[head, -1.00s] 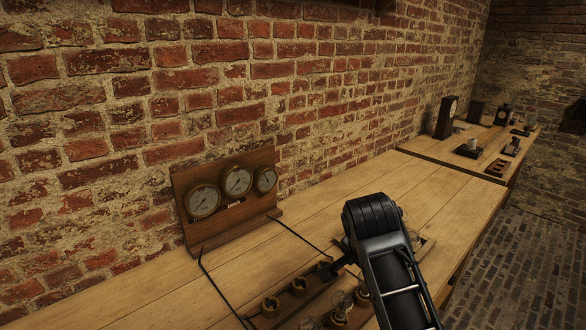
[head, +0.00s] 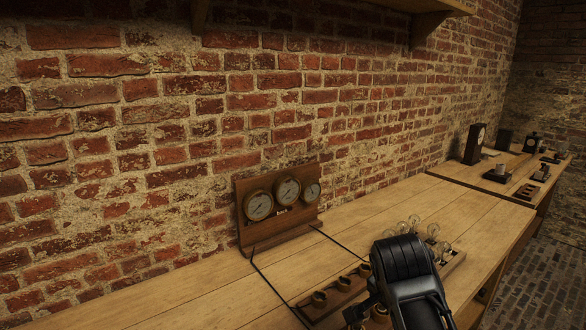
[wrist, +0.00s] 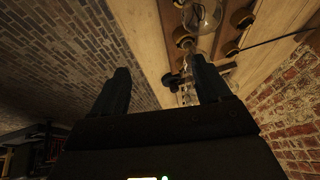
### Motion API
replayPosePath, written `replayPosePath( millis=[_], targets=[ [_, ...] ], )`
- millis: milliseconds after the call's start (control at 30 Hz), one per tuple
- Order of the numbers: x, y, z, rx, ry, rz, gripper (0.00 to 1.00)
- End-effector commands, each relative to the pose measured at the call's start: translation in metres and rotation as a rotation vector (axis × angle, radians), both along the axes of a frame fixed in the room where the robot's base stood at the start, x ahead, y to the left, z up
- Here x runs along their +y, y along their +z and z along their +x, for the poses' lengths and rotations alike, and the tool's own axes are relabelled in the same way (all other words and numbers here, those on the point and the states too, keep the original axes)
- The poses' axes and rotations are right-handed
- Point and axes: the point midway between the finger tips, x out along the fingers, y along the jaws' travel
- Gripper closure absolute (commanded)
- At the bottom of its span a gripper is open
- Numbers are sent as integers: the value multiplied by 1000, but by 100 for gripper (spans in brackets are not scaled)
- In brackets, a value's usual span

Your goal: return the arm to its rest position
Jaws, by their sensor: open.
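My arm, a dark rounded link, reaches over the near bench in the head view and hides part of what stands there. My gripper (wrist: 160,92) shows in the wrist view with its two dark fingers spread apart and nothing between them. Beyond the fingertips are the bench edge, the brick floor and a wooden board with a glass bulb (wrist: 202,14) and round sockets. In the head view I cannot make out the fingers.
A wooden panel with three gauges (head: 277,212) stands against the brick wall. A socket board (head: 333,296) and several glass bulbs (head: 433,231) are on the bench (head: 480,210) around my arm. A farther bench (head: 490,169) carries small dark instruments. Brick floor lies at right.

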Motion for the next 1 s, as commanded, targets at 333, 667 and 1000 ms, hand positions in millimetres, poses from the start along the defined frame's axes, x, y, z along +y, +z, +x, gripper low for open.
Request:
replayPosePath(
  millis=[333,667,1000],
  targets=[
    [-2,-31,-19,-30,69,-9,23],
    [-4,-79,-61,-91,196,-29,23],
    [-6,-133,-164,-241,425,-92,23]
  ],
)
